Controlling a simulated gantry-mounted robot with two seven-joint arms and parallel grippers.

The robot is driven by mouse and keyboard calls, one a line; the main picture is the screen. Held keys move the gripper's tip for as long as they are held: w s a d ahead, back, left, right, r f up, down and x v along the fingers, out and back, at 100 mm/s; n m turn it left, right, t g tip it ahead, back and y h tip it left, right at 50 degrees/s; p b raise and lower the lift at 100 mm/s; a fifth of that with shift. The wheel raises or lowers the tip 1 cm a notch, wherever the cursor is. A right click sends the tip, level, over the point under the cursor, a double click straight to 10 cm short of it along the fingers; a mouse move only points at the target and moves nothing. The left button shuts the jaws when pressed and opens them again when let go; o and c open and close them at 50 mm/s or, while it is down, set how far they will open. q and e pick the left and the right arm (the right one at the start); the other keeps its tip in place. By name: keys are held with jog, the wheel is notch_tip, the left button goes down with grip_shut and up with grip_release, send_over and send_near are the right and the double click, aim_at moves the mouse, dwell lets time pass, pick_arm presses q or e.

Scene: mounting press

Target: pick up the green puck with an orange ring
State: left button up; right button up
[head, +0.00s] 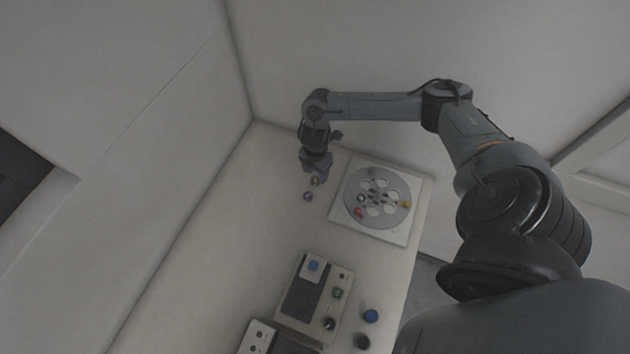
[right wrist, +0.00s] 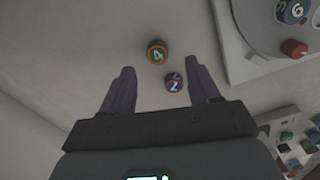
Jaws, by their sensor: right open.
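The green puck with an orange ring (right wrist: 157,52) stands on the table in the right wrist view, with a "4" on its face. In the head view it is a small spot (head: 315,181) just below my right gripper (head: 316,170). In the right wrist view my right gripper (right wrist: 160,85) is open and empty, and the puck shows beyond its fingertips, between their lines. A purple puck marked "2" (right wrist: 174,82) sits close by, nearer the right finger; it also shows in the head view (head: 308,196). My left gripper is not in view.
A white plate with a grey round disc (head: 350,214) lies right of the pucks, with several coloured pieces on it. A press unit with buttons (head: 301,303) stands nearer the front. Blue (head: 371,316) and dark (head: 362,341) round pieces stand beside it. Table left of the pucks is clear.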

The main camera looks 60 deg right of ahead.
aim_at(315, 180)
jog(key=shift+w+d+f, duration=0.1)
jog(key=shift+f, duration=2.25)
jog(key=c, duration=1.1)
jog(key=shift+r, duration=0.15)
